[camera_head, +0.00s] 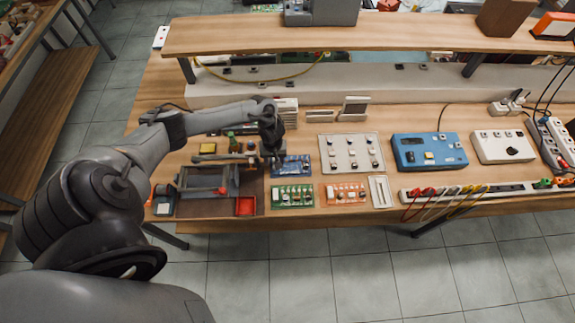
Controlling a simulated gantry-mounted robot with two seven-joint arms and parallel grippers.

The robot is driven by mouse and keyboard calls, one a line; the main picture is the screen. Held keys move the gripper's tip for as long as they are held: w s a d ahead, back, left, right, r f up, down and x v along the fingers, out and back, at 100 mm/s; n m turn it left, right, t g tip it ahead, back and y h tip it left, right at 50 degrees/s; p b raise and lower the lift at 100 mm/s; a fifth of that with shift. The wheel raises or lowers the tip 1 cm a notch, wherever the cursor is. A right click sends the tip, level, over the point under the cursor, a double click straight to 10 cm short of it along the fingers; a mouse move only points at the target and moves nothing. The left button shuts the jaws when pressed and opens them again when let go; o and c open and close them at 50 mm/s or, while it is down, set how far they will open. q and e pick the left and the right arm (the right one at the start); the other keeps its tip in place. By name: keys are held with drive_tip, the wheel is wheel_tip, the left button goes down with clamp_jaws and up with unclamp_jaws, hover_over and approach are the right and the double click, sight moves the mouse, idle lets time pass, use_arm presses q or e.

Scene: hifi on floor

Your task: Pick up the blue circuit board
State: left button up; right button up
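The blue circuit board (294,166) lies on the wooden workbench (400,209), just behind a green circuit board. My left gripper (276,160) points down at the board's left end, partly covering that end. Its fingers are small and dark here, so I cannot tell whether they are open or shut, or whether they touch the board. My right gripper is not in view.
A green board (292,196) and an orange board (345,194) lie in front. A grey panel (351,152) and a blue box (429,151) stand to the right. A tool tray (217,208) lies left. A raised shelf (350,34) spans the back.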

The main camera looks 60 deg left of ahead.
use_arm(q)
drive_tip(key=shift+f, duration=0.9)
clamp_jaws()
drive_tip(key=shift+r, duration=0.2)
